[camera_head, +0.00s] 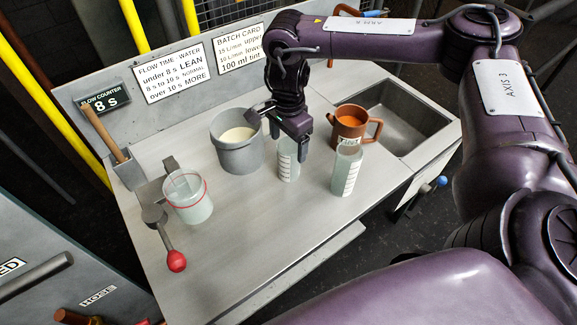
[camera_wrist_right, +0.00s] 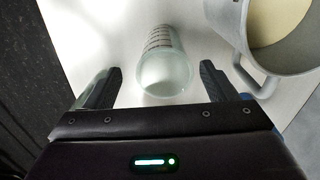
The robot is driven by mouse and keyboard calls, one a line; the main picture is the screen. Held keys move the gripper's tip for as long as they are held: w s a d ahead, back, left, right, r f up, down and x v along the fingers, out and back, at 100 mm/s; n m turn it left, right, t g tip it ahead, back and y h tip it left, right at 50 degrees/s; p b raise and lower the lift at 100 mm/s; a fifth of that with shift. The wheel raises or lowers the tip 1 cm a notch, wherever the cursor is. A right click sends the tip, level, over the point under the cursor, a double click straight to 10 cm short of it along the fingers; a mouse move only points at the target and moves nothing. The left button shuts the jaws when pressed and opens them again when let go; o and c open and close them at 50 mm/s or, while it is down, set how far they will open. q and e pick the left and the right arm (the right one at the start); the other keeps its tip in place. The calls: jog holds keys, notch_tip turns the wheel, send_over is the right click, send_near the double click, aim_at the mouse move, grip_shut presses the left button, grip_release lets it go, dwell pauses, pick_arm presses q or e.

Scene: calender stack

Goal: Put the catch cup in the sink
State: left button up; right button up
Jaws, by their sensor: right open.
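The likely catch cup is a clear cup with a red band (camera_head: 188,199), standing below the grey spout at the left of the bench. The sink (camera_head: 398,118) is a steel basin at the bench's right end. My right gripper (camera_head: 284,136) is open above a clear graduated cylinder (camera_head: 288,162), well to the right of the red-banded cup. In the right wrist view, the cylinder (camera_wrist_right: 164,72) shows between the open fingers (camera_wrist_right: 162,84); I cannot tell whether they touch it. My left gripper is not in view.
A grey bucket (camera_head: 238,156) with pale liquid stands beside the cylinder. A second graduated cylinder (camera_head: 346,170) and a brown jug (camera_head: 350,128) stand near the sink. A red-knobbed lever (camera_head: 176,261) reaches over the bench at front left. The bench's front middle is clear.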

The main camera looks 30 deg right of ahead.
jog(key=shift+f, duration=0.45)
jog(key=f, duration=0.2)
jog(key=f+p, duration=0.1)
jog(key=f, duration=0.2)
jog(key=shift+w+d+f, duration=0.15)
jog(key=shift+w+f, duration=0.05)
jog(key=shift+f, duration=0.45)
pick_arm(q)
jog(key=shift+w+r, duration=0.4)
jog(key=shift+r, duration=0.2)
pick_arm(e)
jog(key=c, duration=1.1)
jog(key=shift+c, duration=0.2)
jog(key=shift+r, duration=0.15)
